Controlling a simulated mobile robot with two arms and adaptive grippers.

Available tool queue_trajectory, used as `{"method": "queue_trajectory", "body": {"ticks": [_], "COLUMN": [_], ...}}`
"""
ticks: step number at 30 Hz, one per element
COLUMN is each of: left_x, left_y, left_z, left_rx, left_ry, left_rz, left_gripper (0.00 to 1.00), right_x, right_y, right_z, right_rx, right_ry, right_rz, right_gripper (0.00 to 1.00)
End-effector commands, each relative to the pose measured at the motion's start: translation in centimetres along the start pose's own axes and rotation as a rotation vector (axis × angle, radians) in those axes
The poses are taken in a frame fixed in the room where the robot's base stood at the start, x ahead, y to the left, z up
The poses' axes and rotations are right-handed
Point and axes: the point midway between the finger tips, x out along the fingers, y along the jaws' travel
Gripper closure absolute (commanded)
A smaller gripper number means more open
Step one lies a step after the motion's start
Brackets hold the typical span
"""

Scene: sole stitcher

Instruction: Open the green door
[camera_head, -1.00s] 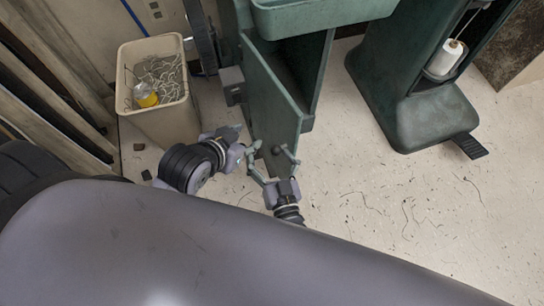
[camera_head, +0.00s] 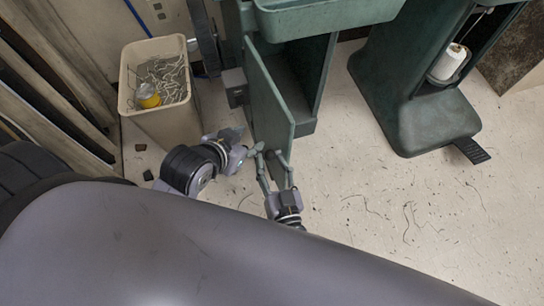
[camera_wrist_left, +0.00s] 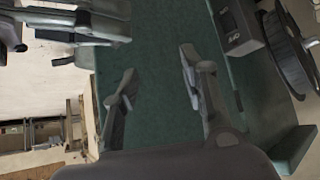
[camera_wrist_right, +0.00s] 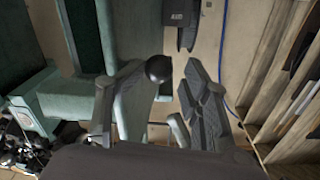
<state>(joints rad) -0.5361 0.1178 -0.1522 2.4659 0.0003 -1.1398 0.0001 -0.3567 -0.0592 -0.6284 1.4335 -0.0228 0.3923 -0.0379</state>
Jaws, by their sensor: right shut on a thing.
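The green door (camera_head: 268,98) stands ajar on the green cabinet, its free edge toward me in the head view. My right gripper (camera_head: 275,168) is at that near edge, its fingers closed around part of the door. In the right wrist view a dark round knob (camera_wrist_right: 158,68) shows between the fingertips; the exact contact is hard to see. My left gripper (camera_head: 240,143) is left of the door, beside its face. In the left wrist view its fingers (camera_wrist_left: 160,75) are apart and empty, with the green door face (camera_wrist_left: 160,40) behind them.
A beige bin (camera_head: 165,115) with tangled thread and a yellow item stands left of the cabinet. A green tray (camera_head: 325,18) juts above the door. A green machine base (camera_head: 425,125) with a pedal (camera_head: 472,151) stands right. The floor between is open, with thread scraps.

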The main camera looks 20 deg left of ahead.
Motion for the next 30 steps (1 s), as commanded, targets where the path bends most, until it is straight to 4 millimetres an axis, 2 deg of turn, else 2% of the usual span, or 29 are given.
{"method": "queue_trajectory", "body": {"ticks": [9, 15, 19, 26, 30], "left_x": [0.0, 0.0, 0.0, 0.0, -0.1], "left_y": [0.0, 0.0, 0.0, 0.0, 0.0], "left_z": [0.1, 0.1, 0.1, 0.1, 0.2], "left_rx": [-0.001, -0.002, -0.002, -0.002, -0.002], "left_ry": [-0.002, -0.003, -0.003, -0.003, -0.007], "left_rz": [0.000, 0.000, 0.000, 0.000, 0.000], "left_gripper": [0.60, 0.60, 0.60, 0.60, 0.60], "right_x": [-7.0, -9.8, -10.4, -10.5, -10.5], "right_y": [0.1, 0.2, 0.2, 0.2, 0.4], "right_z": [-0.1, -0.1, -0.2, -0.2, -0.3], "right_rx": [0.000, 0.000, 0.000, 0.000, -0.004], "right_ry": [0.005, 0.007, 0.009, 0.009, 0.016], "right_rz": [0.003, 0.004, 0.005, 0.005, -0.003], "right_gripper": [0.66, 0.66, 0.66, 0.66, 0.73]}}
